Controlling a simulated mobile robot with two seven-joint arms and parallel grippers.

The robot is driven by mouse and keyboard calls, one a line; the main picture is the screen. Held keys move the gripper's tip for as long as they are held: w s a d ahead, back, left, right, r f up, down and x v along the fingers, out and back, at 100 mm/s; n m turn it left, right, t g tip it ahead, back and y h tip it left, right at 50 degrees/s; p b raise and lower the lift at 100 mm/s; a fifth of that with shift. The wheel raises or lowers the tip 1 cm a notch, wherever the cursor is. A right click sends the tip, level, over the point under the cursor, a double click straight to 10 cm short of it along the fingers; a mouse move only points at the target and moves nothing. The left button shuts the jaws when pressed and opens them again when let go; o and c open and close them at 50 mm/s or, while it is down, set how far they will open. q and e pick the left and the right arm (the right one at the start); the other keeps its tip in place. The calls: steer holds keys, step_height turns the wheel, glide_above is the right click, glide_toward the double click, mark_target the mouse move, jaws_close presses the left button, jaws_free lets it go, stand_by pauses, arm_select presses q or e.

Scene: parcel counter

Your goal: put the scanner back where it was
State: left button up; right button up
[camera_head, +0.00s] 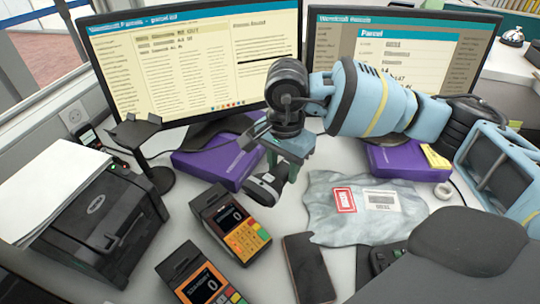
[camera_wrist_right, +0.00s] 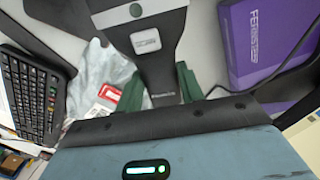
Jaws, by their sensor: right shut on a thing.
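The scanner (camera_head: 264,189) is black with a pale patch on it, and hangs tilted above the counter in the head view. My right gripper (camera_head: 284,168) is shut on it. In the right wrist view the dark scanner (camera_wrist_right: 150,75), with its white label, lies between the green fingers. Its lower part is hidden behind the gripper body. A black stand (camera_head: 143,132) with an empty-looking top is to the left of the scanner, apart from it. My left gripper is not in view.
Two card terminals (camera_head: 232,222) (camera_head: 201,274) and a phone (camera_head: 308,268) lie below the scanner. A grey parcel bag (camera_head: 326,213) is to its right, a purple box (camera_head: 216,163) behind it. A printer (camera_head: 104,225) stands left. Monitors (camera_head: 190,60) (camera_head: 395,50) stand behind.

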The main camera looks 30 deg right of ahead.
steer(key=shift+w+d+f, duration=0.35)
steer(key=shift+w+f, duration=0.35)
steer(key=shift+w, duration=0.7)
steer(key=shift+w+d+f, duration=0.35)
steer(key=shift+w+f, duration=0.4)
steer(key=shift+w, duration=0.6)
steer(key=shift+w+d+f, duration=0.35)
steer(key=shift+w+f, duration=0.35)
steer(key=shift+w, duration=0.7)
steer(key=shift+f, duration=0.4)
steer(key=shift+f+b, duration=0.2)
steer(key=shift+b, duration=0.1)
steer(key=o, duration=1.1)
step_height(320, 180, up, 13)
steer(key=shift+r+p, duration=0.15)
steer(key=shift+p, duration=0.25)
